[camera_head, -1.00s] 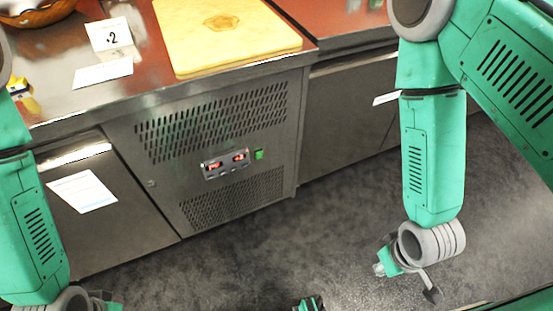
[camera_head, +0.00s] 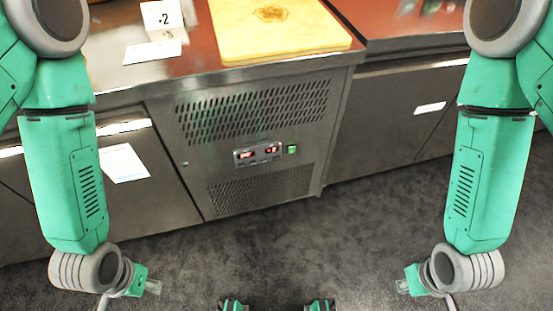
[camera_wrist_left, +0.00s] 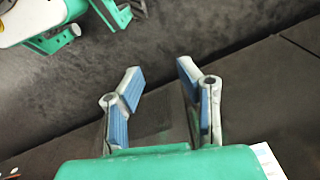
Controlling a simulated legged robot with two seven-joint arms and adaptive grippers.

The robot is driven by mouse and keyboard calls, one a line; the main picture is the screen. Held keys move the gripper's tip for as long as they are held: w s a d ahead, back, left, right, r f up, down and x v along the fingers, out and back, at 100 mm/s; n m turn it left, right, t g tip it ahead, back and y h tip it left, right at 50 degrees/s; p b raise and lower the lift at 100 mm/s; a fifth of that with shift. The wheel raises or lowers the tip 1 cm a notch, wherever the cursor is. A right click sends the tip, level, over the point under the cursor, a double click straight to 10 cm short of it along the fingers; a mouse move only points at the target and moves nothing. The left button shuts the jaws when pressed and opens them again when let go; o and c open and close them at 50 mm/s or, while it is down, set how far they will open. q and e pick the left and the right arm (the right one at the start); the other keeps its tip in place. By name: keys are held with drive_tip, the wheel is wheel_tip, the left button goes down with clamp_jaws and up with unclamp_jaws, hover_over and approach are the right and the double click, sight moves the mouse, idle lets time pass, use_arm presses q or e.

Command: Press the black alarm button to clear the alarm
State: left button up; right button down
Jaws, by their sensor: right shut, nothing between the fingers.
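The control panel (camera_head: 258,154) is on the front of the steel counter, with two red lit displays. Small buttons seem to sit below the displays, but the black alarm button is too small to tell apart. My left gripper (camera_head: 152,287) hangs low at the left in the head view, apart from the panel. In the left wrist view my left gripper (camera_wrist_left: 158,70) is open and empty, its blue-padded fingers apart. My right gripper (camera_head: 405,285) hangs low at the right, shut and empty, away from the counter.
A green switch (camera_head: 292,149) is right of the panel, between vent grilles (camera_head: 250,112) above and below. A yellow cutting board (camera_head: 275,35) and a number card (camera_head: 162,18) are on the counter top. The dark floor (camera_head: 300,240) before the counter is clear.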

use_arm(q)
clamp_jaws()
idle(1.0)
